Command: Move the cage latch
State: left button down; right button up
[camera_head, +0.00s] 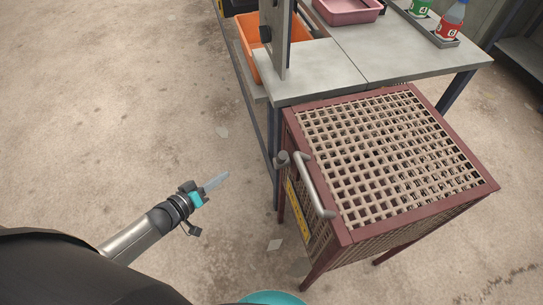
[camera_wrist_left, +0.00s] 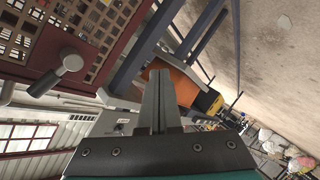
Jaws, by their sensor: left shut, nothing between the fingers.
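The cage (camera_head: 400,150) is a red-brown frame with beige lattice on its top and sides, beside the grey bench. In the left wrist view, a grey latch part (camera_wrist_left: 62,73) shows at upper left against the cage (camera_wrist_left: 85,25). My left gripper (camera_head: 217,181) is left of the cage, apart from the latch, with its fingers closed and empty. The closed fingers also show in the left wrist view (camera_wrist_left: 158,100). My right gripper is not visible.
A grey bench (camera_head: 320,75) stands behind the cage, with an upright grey post (camera_head: 277,40) at its left part. An orange bin (camera_head: 262,78), a pink tray (camera_head: 348,12) and bottles (camera_head: 451,20) are farther back. The concrete floor at left is clear.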

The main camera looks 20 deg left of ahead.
aim_at(284, 159)
pick_arm(q)
jog(key=w+d+r+g+h+b, duration=0.1)
jog(key=d+r+h+b, duration=0.1)
jog(key=r+h, duration=0.35)
jog(key=w+d+r+h+b, duration=0.2)
jog(key=d+r+h, duration=0.15)
jog(key=r, duration=0.35)
jog(key=w+d, duration=0.1)
jog(key=d, duration=0.1)
jog(key=w+d+b, duration=0.1)
jog(key=d, duration=0.2)
jog(key=w+d+b, duration=0.1)
jog(key=w+d, duration=0.1)
jog(key=shift+d+f, duration=0.1)
jog(key=shift+d, duration=0.2)
jog(key=shift+s+d+f+m, duration=0.15)
jog(key=shift+s, duration=0.25)
jog(key=shift+s+d+f+m, duration=0.1)
jog(key=shift+s+m, duration=0.05)
jog(key=shift+s, duration=0.2)
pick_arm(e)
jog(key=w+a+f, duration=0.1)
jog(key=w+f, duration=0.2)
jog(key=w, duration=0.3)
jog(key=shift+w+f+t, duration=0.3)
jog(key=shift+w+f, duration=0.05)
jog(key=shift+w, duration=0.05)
pick_arm(q)
jog(key=shift+s, duration=0.1)
